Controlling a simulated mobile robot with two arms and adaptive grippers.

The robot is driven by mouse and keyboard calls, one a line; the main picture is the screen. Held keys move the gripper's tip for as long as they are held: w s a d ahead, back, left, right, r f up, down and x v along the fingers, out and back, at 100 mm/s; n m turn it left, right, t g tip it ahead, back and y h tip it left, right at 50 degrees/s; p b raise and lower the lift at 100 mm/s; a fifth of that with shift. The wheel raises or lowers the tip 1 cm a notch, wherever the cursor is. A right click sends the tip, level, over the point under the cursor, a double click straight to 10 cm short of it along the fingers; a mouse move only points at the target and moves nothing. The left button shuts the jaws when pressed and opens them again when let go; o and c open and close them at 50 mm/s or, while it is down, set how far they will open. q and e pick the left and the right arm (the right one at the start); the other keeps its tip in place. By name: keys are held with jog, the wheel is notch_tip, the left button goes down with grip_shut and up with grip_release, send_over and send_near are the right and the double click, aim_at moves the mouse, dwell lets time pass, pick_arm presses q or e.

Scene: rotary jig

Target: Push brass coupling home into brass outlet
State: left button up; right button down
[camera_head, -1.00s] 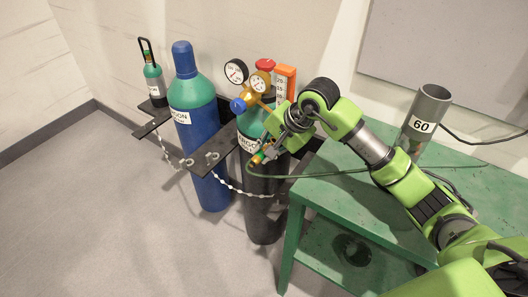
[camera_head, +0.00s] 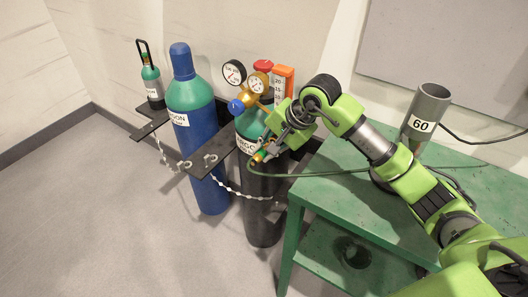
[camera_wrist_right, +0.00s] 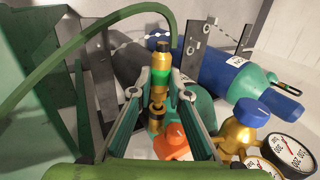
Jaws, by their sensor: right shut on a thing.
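My right gripper (camera_wrist_right: 157,86) is shut on the brass coupling (camera_wrist_right: 161,62), which has a green band and a green hose at its far end. In the head view the gripper (camera_head: 268,150) is beside the dark argon cylinder's neck, and the coupling's end (camera_head: 258,157) shows just past it. The brass outlet (camera_wrist_right: 156,116) lies between the fingers in the wrist view, roughly in line with the coupling. Whether the two are touching or a small gap remains I cannot tell. My left gripper is not in view.
A regulator with two gauges (camera_head: 234,72), a blue knob (camera_head: 236,106) and an orange flowmeter (camera_head: 284,80) stand close to the gripper. A blue cylinder (camera_head: 190,145) is chained at left. The hose (camera_head: 330,173) crosses the green table (camera_head: 335,200). A grey pipe marked 60 (camera_head: 430,105) stands there.

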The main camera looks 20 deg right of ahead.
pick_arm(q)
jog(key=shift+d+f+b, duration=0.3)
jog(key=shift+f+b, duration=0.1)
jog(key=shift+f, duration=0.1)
pick_arm(e)
jog(key=shift+w+d, duration=0.55)
jog(key=shift+d, duration=0.15)
jog(key=shift+w+d, duration=0.1)
jog(key=shift+d, duration=0.05)
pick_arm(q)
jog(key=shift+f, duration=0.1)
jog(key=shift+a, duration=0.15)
pick_arm(e)
jog(key=shift+r, duration=0.1)
jog(key=c, duration=1.8)
grip_release()
jog(key=shift+d, duration=0.1)
jog(key=shift+c, duration=0.2)
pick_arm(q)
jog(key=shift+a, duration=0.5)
pick_arm(e)
jog(key=v, duration=0.7)
jog(key=shift+d+r, duration=0.15)
jog(key=shift+r, duration=0.2)
